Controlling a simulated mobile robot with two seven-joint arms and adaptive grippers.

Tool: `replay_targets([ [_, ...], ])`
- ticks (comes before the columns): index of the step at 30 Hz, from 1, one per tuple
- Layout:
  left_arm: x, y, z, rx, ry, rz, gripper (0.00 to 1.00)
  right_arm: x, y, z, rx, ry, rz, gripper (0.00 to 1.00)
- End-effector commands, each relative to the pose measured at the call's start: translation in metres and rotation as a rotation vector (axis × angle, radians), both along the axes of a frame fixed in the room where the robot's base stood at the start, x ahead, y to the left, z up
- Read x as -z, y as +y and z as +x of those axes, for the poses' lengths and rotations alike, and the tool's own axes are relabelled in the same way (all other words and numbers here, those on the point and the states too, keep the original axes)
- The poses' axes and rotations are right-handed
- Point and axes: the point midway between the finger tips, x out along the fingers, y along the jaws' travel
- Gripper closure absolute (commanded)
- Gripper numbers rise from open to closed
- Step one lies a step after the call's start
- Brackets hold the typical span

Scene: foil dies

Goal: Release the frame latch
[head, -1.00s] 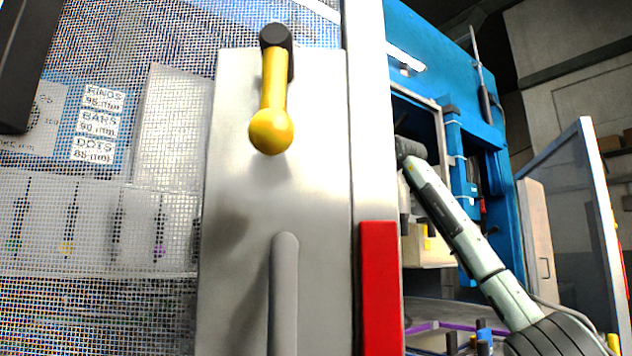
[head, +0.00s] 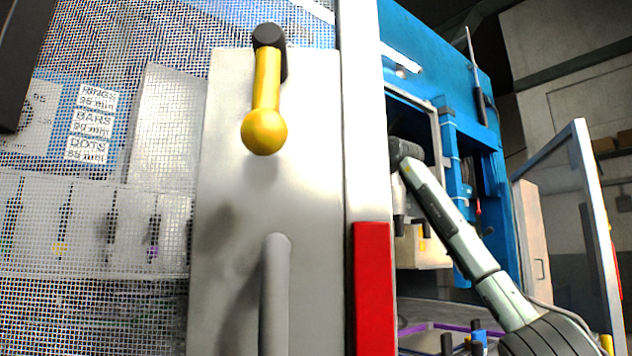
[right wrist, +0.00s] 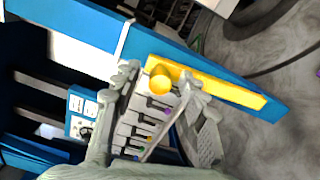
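A yellow lever with a ball knob (head: 264,130) hangs down from a black pivot on a pale metal plate in the head view. No gripper is near it in that view. In the right wrist view my right gripper (right wrist: 161,88) is open, its grey fingers spread. A yellow ball knob (right wrist: 160,78) shows between the fingertips, with gaps at its sides; I cannot tell its depth or whether it is the same knob. A yellow bar (right wrist: 225,90) lies along a blue beam behind it. My left gripper is not in view.
A grey handle (head: 276,295) and a red block (head: 373,290) are below the lever. A mesh panel (head: 60,230) covers labelled racks at left. A blue machine frame (head: 425,70) stands at right; a pale arm (head: 450,220) reaches toward it. Coloured tags (right wrist: 140,133) show beneath the fingers.

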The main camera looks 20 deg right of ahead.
Motion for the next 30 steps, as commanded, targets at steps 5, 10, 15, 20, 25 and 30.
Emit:
replay_targets([
  [5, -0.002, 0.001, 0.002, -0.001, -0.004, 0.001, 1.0, 0.001, 0.0, -0.001, -0.001, 0.001, -0.001, 0.57],
  [10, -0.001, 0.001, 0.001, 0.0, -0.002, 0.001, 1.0, 0.0, -0.007, -0.018, 0.0, -0.002, -0.002, 0.57],
  [15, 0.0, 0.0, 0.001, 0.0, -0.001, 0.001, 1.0, 0.0, -0.02, -0.052, 0.002, -0.003, -0.003, 0.57],
  [20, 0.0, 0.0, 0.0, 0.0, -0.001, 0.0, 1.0, 0.0, -0.031, -0.083, 0.001, -0.002, -0.001, 0.57],
  [25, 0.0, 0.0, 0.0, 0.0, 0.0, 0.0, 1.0, 0.001, -0.038, -0.105, 0.001, -0.001, -0.001, 0.57],
  [30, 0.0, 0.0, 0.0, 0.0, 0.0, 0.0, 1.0, 0.001, -0.041, -0.113, 0.0, 0.001, 0.0, 0.57],
])
